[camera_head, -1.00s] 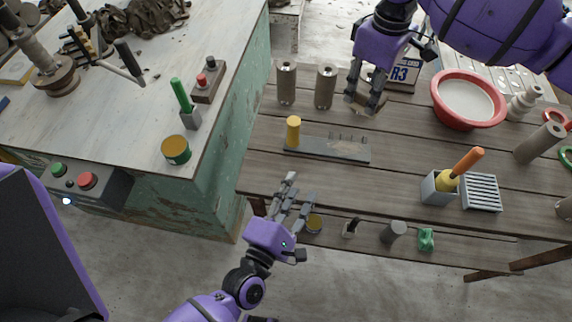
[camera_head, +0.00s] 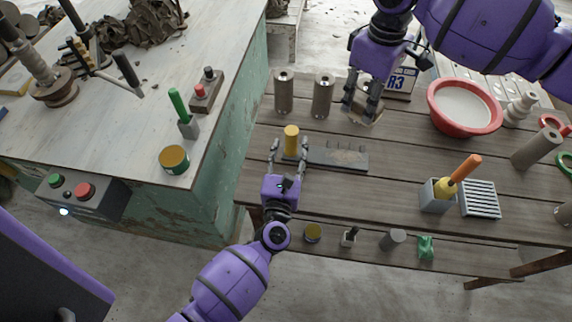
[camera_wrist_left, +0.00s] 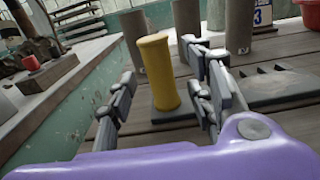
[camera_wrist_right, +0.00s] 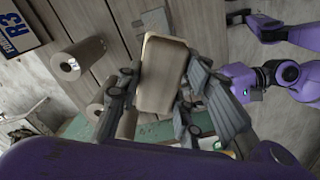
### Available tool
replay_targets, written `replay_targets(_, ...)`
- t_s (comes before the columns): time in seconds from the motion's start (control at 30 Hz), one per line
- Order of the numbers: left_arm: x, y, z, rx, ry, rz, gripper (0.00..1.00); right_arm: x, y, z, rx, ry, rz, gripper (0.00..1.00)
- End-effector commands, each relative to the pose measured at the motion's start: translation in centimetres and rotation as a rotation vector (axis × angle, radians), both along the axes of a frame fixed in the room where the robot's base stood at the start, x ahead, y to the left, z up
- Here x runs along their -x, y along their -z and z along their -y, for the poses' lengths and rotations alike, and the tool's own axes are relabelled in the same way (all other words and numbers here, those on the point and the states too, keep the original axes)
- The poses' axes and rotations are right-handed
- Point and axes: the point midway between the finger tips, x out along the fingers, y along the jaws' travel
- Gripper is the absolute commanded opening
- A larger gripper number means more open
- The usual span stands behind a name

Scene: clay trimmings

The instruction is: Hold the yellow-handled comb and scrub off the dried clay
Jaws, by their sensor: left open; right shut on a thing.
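The comb is a dark flat bar (camera_head: 335,157) with an upright yellow handle (camera_head: 291,141) at its left end, lying on the slatted bench. A tan patch of clay shows on the bar. My left gripper (camera_head: 290,150) is open, with its fingers on either side of the yellow handle; in the left wrist view the handle (camera_wrist_left: 158,72) stands between the fingers, with no clear grip on it. My right gripper (camera_head: 361,100) is shut on a tan block (camera_wrist_right: 163,75), held above the bench behind the comb. What the block is made of is hard to tell.
Two grey-brown cylinders (camera_head: 323,95) stand behind the comb. A red basin (camera_head: 437,117) of pale liquid is to the right, with a grey holder (camera_head: 432,201) and a slatted rack (camera_head: 481,199) in front of it. The green-sided table (camera_head: 215,150) borders the bench on the left.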

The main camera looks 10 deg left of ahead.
Motion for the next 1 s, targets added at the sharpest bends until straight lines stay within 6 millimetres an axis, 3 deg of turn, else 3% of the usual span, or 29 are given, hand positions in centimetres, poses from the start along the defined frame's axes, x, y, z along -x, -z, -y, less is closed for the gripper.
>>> replay_targets(0.1, -2.0, -0.1, -0.1, -0.002, -0.001, 0.002, 0.48, 0.0, 0.0, 0.0, 0.000, 0.000, 0.000, 0.13)
replay_targets(0.3, -3.7, 0.0, -0.1, -0.002, 0.001, 0.000, 0.48, 0.0, 0.0, 0.0, 0.000, 0.000, 0.000, 0.13)
replay_targets(0.67, -4.1, 0.0, -0.1, -0.002, 0.000, -0.001, 0.46, 0.0, 0.0, 0.0, 0.000, 0.000, 0.000, 0.13)
replay_targets(1.0, -4.0, 0.0, -0.1, -0.002, 0.000, 0.000, 0.02, 0.0, 0.0, 0.0, 0.000, 0.000, 0.000, 0.13)
